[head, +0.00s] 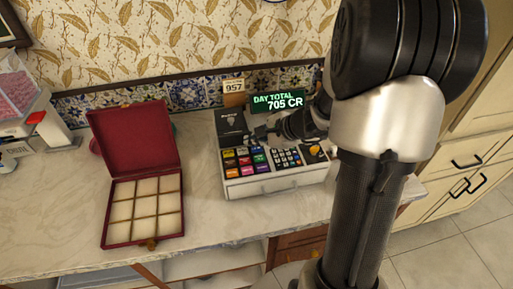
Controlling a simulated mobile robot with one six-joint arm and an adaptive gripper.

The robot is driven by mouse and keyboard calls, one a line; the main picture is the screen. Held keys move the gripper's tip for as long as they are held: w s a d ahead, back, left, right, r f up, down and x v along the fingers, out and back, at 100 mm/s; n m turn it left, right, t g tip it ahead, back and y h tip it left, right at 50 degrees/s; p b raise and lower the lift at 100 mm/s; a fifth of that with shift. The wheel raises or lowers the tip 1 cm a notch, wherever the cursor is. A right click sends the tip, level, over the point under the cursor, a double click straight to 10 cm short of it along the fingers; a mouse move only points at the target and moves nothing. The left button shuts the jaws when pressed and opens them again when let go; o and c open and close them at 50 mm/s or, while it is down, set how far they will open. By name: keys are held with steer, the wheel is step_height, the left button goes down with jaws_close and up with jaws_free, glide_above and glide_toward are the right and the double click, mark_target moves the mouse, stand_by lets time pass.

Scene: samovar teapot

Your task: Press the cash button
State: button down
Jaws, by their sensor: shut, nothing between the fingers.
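The cash register (275,186) stands on the counter, with a block of coloured keys (246,161) on its left, a dark number pad (287,157) in the middle and an orange-yellow button (316,151) at its right. The key labels are too small to read, so I cannot tell which is the cash button. Its green display (278,101) reads "DAY TOTAL 705 CR". My gripper (254,136) is shut and empty. It reaches in from the right over the back part of the register, above the keys. I cannot tell whether it touches anything. My arm covers the area right of the register.
An open red box (114,219) with a cream compartment grid stands left of the register. A small sign (234,87) reading "957" is behind the register. A white scale-like device (40,130) sits at the far left. Bare counter (201,190) lies between box and register.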

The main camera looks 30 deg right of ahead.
mark_target(255, 150)
steer(key=shift+f, duration=0.15)
steer(key=shift+f+b, duration=0.3)
steer(key=shift+b, duration=0.3)
steer(key=shift+f+b, duration=0.35)
steer(key=shift+b, duration=0.05)
stand_by(0.3)
steer(key=shift+r, duration=0.2)
steer(key=shift+r+p, duration=0.5)
steer(key=shift+r, duration=0.1)
step_height(255, 150, up, 5)
steer(key=p, duration=0.4)
steer(key=shift+r, duration=0.1)
stand_by(0.7)
